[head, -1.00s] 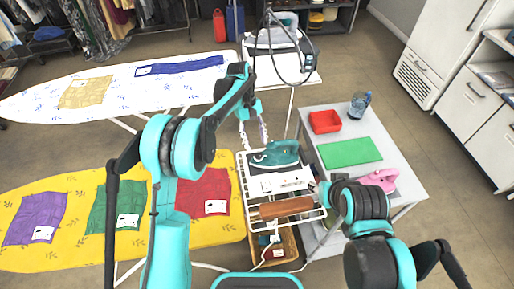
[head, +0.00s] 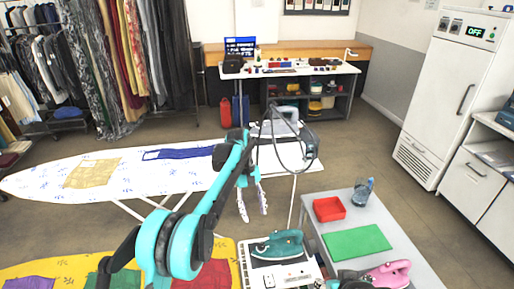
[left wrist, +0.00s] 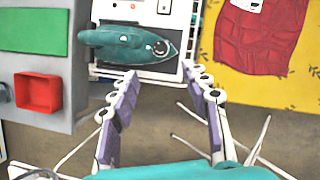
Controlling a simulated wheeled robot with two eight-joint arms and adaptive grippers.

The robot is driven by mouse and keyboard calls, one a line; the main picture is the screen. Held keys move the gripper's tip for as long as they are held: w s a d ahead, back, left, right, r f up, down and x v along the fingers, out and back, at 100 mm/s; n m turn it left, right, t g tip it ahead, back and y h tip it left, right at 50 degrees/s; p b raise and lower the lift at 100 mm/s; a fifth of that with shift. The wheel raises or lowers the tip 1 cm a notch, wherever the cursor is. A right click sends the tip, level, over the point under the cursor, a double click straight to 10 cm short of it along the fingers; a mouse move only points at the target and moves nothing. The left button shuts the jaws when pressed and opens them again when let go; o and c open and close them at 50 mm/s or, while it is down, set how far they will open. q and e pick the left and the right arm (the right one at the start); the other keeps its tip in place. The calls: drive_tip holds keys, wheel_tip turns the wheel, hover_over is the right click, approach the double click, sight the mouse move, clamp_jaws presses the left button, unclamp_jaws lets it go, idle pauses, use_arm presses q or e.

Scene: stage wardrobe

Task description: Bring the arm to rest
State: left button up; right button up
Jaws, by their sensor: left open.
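My left gripper (head: 252,203) hangs open and empty in the middle of the head view, fingers pointing down, above the floor gap between the two ironing boards. In the left wrist view its two purple-padded fingers (left wrist: 160,78) stand well apart with nothing between them. A teal iron (head: 278,244) sits on a white station just below and to the right of the gripper in the head view, apart from it. The iron also shows beyond the fingertips in the left wrist view (left wrist: 130,44).
A white ironing board (head: 130,183) lies at the left, a yellow one (head: 50,270) nearer. A corded iron (head: 279,122) stands behind the gripper.

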use_arm(q)
drive_tip(key=s+a+r+m+t, duration=0.2)
drive_tip(key=s+a+r+t, duration=0.3)
drive_tip(key=s+a+r, duration=0.5)
drive_tip(key=s+a+f+m+t+y, duration=0.1)
drive_tip(key=s+a+f+m+t, duration=0.1)
drive_tip(key=s, duration=0.6)
drive_tip(key=s+a+f+m+t+y, duration=0.1)
drive_tip(key=s+a+f+m+t, duration=0.1)
drive_tip(key=s, duration=0.6)
wheel_tip(320, 180, down, 3)
drive_tip(key=shift+s+a+f+t, duration=0.15)
drive_tip(key=shift+s+a+t, duration=0.2)
drive_tip(key=shift+a+t, duration=0.55)
